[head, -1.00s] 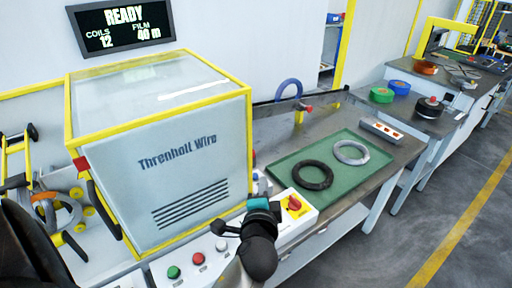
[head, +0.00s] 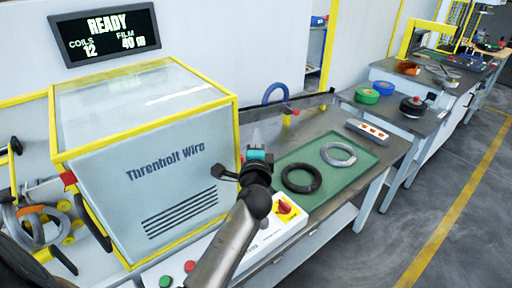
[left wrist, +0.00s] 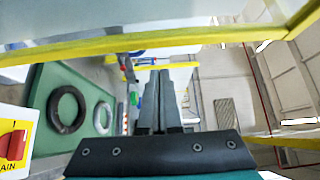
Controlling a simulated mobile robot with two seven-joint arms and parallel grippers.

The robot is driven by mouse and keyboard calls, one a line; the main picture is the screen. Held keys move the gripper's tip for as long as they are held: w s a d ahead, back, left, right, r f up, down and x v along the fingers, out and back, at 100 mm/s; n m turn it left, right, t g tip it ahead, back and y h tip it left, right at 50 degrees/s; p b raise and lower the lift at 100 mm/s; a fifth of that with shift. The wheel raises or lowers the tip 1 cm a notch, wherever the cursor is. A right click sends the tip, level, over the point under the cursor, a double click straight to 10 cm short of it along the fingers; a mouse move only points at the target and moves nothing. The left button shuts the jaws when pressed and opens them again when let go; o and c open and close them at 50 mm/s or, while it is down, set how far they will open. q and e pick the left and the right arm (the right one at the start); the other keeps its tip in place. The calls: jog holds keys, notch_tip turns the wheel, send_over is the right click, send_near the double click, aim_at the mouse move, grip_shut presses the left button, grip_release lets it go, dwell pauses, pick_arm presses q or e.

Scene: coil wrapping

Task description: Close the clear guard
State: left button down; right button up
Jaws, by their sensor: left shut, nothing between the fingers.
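The clear guard (head: 150,95) is a box with yellow edges and see-through panels. Its front reads "Threnholt Wire". A black handle (head: 92,222) is at its left front edge, and I cannot tell how far open the guard stands. My left gripper (head: 256,135) is just right of the guard's right front edge in the head view, with no clear contact. In the left wrist view, its fingers (left wrist: 160,95) are together and empty, and a yellow guard edge (left wrist: 150,42) crosses above them. My right gripper is not in view.
A green tray (head: 345,170) holds a black coil (head: 302,179) and a grey coil (head: 338,154). A red switch (head: 284,207) is on the machine's corner. The screen (head: 105,33) reads READY.

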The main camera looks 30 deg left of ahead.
pick_arm(q)
jog(key=shift+s+a+p, duration=0.15)
jog(key=shift+s+a, duration=0.1)
jog(key=shift+s, duration=0.35)
jog(key=shift+s+a+p, duration=0.2)
jog(key=shift+s+a, duration=0.05)
jog(key=shift+s, duration=0.4)
jog(key=shift+s+a+p, duration=0.15)
jog(key=shift+s+a, duration=0.1)
jog(key=shift+s, duration=0.35)
jog(key=shift+s+a, duration=0.1)
jog(key=shift+a, duration=0.05)
